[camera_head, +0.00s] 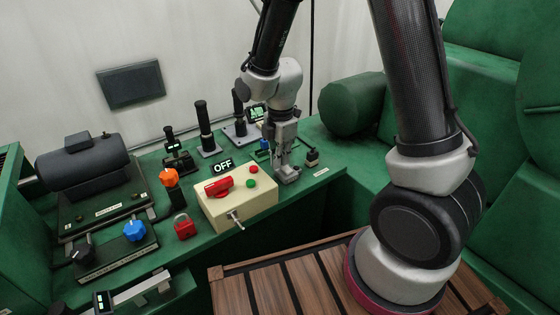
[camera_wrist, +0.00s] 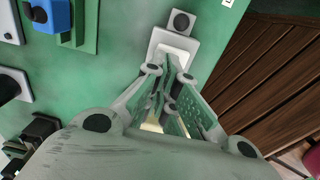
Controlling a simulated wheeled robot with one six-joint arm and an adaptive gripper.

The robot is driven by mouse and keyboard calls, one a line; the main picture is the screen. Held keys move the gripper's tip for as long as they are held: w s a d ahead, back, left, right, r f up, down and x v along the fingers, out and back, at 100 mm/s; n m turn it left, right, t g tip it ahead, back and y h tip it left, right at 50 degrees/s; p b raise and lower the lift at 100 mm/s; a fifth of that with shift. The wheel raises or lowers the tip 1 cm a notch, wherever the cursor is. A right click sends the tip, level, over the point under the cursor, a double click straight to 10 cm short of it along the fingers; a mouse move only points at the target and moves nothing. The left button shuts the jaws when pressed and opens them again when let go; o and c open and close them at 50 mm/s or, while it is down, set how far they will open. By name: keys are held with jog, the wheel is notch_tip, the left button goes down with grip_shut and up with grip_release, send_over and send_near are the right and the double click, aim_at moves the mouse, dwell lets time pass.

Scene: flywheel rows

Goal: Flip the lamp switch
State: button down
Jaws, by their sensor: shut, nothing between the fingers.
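A small dark switch (camera_head: 312,157) on a low base stands on the green bench top, just right of my gripper in the head view. My gripper (camera_head: 287,174) points down and is shut and empty, low over the bench. In the wrist view my fingertips (camera_wrist: 172,48) are together, close to the plate. I cannot tell whether they touch it.
A cream box (camera_head: 262,203) with a red lever, buttons and an OFF sign (camera_head: 223,167) stands left of my gripper. Black-handled levers (camera_head: 205,128) and a blue part (camera_head: 264,146) are behind. A green cylinder (camera_head: 352,104) is at back right. Slatted wood (camera_head: 290,285) lies in front.

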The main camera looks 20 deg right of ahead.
jog(key=shift+f, duration=0.5)
jog(key=shift+f+g, duration=0.25)
jog(key=shift+g, duration=0.05)
jog(key=shift+s+d+r, duration=0.2)
jog(key=shift+s+d, duration=0.05)
jog(key=shift+s, duration=0.45)
